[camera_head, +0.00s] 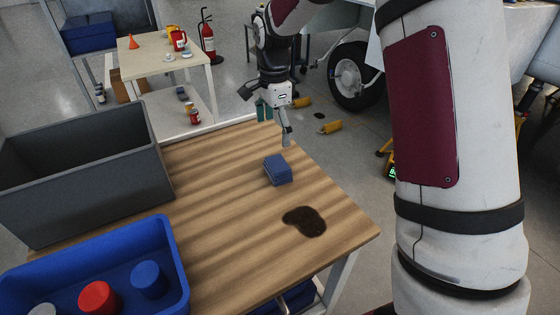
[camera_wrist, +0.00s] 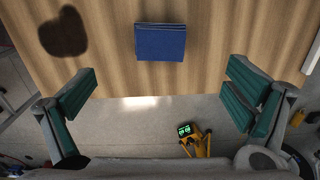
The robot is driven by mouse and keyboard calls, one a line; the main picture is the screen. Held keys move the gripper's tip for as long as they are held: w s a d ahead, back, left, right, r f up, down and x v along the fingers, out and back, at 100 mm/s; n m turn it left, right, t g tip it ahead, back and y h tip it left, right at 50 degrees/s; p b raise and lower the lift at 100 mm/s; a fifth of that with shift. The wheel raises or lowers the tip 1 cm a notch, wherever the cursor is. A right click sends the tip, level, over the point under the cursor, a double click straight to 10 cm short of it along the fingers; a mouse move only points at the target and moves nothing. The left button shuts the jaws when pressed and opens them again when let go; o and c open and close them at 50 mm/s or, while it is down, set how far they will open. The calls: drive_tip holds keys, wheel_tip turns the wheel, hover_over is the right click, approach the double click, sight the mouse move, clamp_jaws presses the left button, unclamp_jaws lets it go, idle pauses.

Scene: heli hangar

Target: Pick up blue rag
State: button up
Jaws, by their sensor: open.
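The blue rag (camera_head: 277,170) is a small folded stack lying on the wooden table (camera_head: 230,215), near its far right edge. In the wrist view the blue rag (camera_wrist: 160,42) lies at the top centre, beyond the fingertips. My gripper (camera_head: 275,118) is open and empty, above and behind the rag at the table's far edge in the head view. In the wrist view its green-padded fingers (camera_wrist: 165,92) are spread wide, with the table edge and grey floor between them. The rag is apart from both fingers.
A dark stain (camera_head: 304,221) marks the table in front of the rag. A grey bin (camera_head: 90,185) and a blue tray (camera_head: 176,262) with coloured cylinders stand at left. A yellow device (camera_wrist: 196,140) is on the floor. The wood around the rag is clear.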

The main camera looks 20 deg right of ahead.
sight(278, 164)
wheel_tip(278, 164, down, 8)
drive_tip(key=shift+f+b, duration=0.15)
drive_tip(key=shift+b, duration=0.3)
drive_tip(key=shift+d+f+b, duration=0.15)
drive_tip(key=shift+f+b, duration=0.05)
drive_tip(key=shift+f, duration=1.15)
drive_tip(key=shift+d+f+b, duration=0.15)
drive_tip(key=shift+f+b, duration=0.05)
drive_tip(key=shift+f, duration=1.1)
drive_tip(key=shift+c, duration=0.6)
drive_tip(key=c, duration=1)
